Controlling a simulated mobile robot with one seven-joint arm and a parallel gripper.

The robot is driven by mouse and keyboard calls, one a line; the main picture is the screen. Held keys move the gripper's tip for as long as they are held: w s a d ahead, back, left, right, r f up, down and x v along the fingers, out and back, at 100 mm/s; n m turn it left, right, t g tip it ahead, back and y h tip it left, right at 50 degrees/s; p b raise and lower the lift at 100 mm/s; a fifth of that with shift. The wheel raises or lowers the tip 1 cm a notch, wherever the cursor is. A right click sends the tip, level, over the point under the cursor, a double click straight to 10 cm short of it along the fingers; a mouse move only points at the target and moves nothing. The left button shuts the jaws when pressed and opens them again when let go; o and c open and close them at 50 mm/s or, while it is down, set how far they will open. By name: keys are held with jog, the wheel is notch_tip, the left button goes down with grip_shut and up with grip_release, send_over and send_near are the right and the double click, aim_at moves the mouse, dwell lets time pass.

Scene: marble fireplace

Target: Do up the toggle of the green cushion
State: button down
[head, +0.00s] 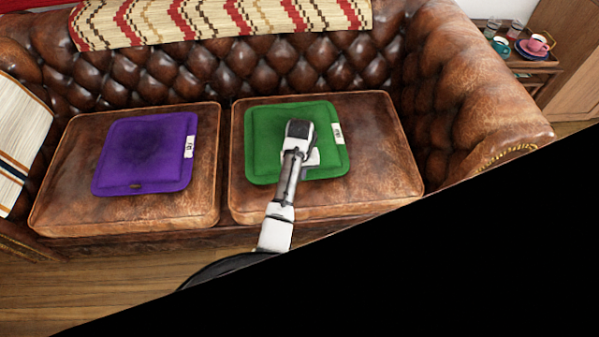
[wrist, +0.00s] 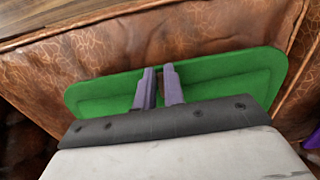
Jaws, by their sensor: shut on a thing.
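The green cushion (head: 265,151) lies flat on the right seat of the brown leather sofa, with a white tag (head: 338,133) on its right side. My gripper (wrist: 159,86) is over the cushion, its two purple-grey fingers close together near the cushion edge at the top of the wrist view. The cushion also fills the middle of the wrist view (wrist: 225,72).
A purple cushion (head: 145,150) with a tag and a small dark fastening at its front edge lies on the left seat. A patterned throw (head: 215,20) hangs over the backrest. A side table with cups (head: 535,44) stands at the upper right. Black covers the lower right.

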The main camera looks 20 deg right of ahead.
jog(key=c, duration=1.5)
grip_release()
notch_tip(320, 180, up, 14)
jog(key=p, duration=0.3)
